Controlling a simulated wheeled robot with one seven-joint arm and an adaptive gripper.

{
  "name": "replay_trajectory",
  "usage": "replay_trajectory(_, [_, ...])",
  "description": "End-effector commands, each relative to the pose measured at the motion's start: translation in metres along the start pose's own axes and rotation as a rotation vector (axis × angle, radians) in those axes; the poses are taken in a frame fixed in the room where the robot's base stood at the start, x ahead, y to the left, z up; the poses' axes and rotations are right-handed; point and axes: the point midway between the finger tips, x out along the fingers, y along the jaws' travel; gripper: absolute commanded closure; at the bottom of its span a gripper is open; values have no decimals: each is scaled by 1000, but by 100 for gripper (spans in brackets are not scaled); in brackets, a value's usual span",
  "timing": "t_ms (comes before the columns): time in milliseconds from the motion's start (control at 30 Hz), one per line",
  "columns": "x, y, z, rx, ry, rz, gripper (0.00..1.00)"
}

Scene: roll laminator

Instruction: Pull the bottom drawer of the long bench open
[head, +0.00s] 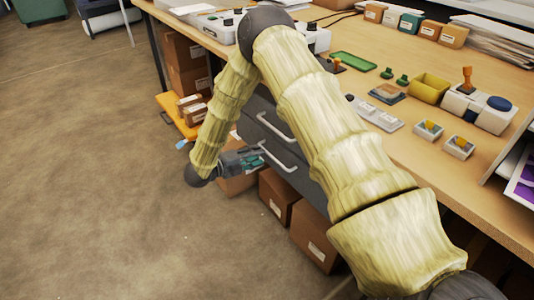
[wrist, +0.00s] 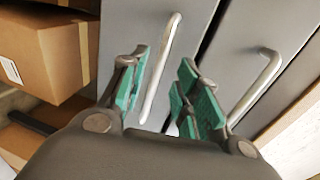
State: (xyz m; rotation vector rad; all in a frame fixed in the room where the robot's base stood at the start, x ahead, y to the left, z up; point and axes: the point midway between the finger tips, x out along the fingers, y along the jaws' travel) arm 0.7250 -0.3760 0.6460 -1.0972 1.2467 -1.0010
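The long bench (head: 420,135) has grey drawer fronts with two bar handles. The bottom drawer's handle (head: 278,158) is the lower bar in the head view; the upper handle (head: 276,128) is above it. My gripper (head: 258,161) is at the left end of the lower handle. In the wrist view, my gripper (wrist: 165,88) has its teal-padded fingers apart, with a pale handle bar (wrist: 160,75) running between them. I cannot tell whether either finger touches it. The other handle (wrist: 257,85) is to the right, outside the fingers. Both drawer fronts look closed.
Cardboard boxes (head: 315,238) stand below the drawers, and one box (wrist: 55,50) is at the left in the wrist view. An orange cart or platform (head: 178,116) with small boxes is left of the drawers. The floor (head: 100,190) at left is clear.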

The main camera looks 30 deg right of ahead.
Motion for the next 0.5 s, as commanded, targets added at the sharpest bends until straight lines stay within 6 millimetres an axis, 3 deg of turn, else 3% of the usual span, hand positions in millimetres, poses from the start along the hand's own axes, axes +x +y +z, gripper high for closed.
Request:
replay_trajectory(200, [33,0,0,0,2,0,68])
replay_trajectory(500, [54,0,0,-1,0,0,68])
